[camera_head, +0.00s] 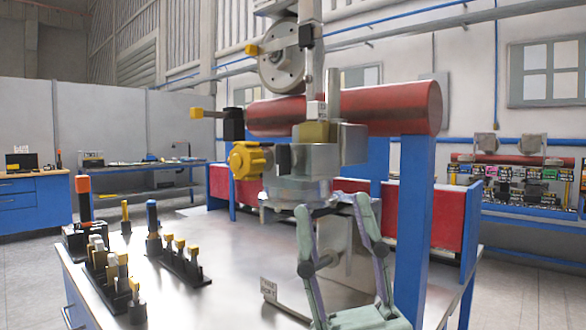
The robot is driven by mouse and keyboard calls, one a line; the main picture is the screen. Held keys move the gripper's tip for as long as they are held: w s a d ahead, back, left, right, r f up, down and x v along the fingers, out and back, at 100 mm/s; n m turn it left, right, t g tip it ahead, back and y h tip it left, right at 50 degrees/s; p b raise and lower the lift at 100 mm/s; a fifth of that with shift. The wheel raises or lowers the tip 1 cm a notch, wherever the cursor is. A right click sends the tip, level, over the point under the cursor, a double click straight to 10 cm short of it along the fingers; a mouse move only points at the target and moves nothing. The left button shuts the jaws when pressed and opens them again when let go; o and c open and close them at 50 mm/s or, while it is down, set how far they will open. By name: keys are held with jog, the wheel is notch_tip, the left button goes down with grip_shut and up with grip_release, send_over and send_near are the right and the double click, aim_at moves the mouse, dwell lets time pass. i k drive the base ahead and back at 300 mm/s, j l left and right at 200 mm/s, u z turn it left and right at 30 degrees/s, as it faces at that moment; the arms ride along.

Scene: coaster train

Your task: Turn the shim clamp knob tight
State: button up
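A yellow lobed knob (249,160), which looks like the shim clamp knob, sticks out from the left side of a grey metal clamp assembly (318,160). The assembly sits below a thick red tube (385,108). My gripper (333,204) rises from the lower edge, its two pale green fingers spread and pointing up. It is open with nothing gripped. Its fingertips show below and to the right of the knob, apart from it. The left fingertip overlaps the round metal base of the assembly in the picture; I cannot tell whether they touch. How tight the knob is cannot be seen.
A yellow-tipped lever (204,113) juts left above the knob. A grey wheel (286,58) stands above the tube. A blue post (412,230) is right of my gripper. Several yellow-topped tools in black holders (185,265) stand at the left of the metal tabletop (225,265).

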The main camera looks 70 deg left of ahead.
aim_at(287, 159)
jog(key=k+l+u, duration=0.1)
jog(key=u, duration=0.35)
jog(key=k+u, duration=0.2)
jog(key=u, duration=0.25)
jog(key=i+u, duration=0.25)
jog(key=u, duration=0.25)
jog(key=i+l+u, duration=0.1)
jog(key=u, duration=0.35)
jog(key=i+l, duration=0.05)
jog(key=i, duration=0.05)
